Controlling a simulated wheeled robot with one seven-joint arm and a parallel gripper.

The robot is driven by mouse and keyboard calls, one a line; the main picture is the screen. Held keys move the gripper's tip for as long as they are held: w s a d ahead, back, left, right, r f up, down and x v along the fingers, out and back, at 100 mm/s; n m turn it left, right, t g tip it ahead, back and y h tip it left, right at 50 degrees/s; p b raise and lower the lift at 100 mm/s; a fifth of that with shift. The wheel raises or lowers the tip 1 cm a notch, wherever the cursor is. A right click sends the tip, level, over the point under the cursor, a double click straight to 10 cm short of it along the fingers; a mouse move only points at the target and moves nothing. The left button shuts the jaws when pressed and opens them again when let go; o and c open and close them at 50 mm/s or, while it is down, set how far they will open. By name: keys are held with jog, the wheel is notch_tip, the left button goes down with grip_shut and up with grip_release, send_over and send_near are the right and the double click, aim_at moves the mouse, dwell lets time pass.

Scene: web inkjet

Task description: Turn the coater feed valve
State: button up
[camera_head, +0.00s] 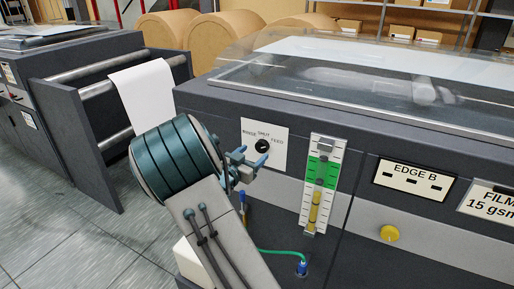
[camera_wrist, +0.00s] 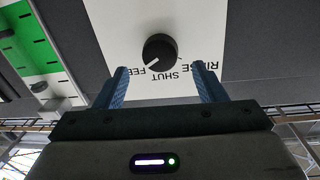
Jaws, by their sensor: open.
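The coater feed valve is a round black knob (camera_head: 262,146) on a white plate (camera_head: 280,131) on the dark machine's front. The plate reads RINSE at left, SHUT on top and FEED at right. In the wrist view, which is upside down, the knob (camera_wrist: 159,49) shows a white pointer mark towards the FEED lettering. My gripper (camera_head: 253,159) is just in front of the plate, near the knob. Its two blue fingers (camera_wrist: 164,86) are open and empty in the wrist view. The knob lies beyond the fingertips, roughly centred between them, with no contact visible.
A gauge strip (camera_head: 320,173) with a green band and a yellow column stands right of the plate. A yellow knob (camera_head: 390,233) and the EDGE B panel (camera_head: 411,179) are farther right. A green hose (camera_head: 278,252) runs low. A clear cover (camera_head: 380,85) tops the machine.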

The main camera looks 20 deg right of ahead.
aim_at(260, 147)
jog(key=shift+p+x, duration=0.3)
jog(key=shift+x, duration=1.75)
jog(key=c, duration=1)
jog(key=shift+a, duration=0.2)
jog(key=shift+d, duration=0.1)
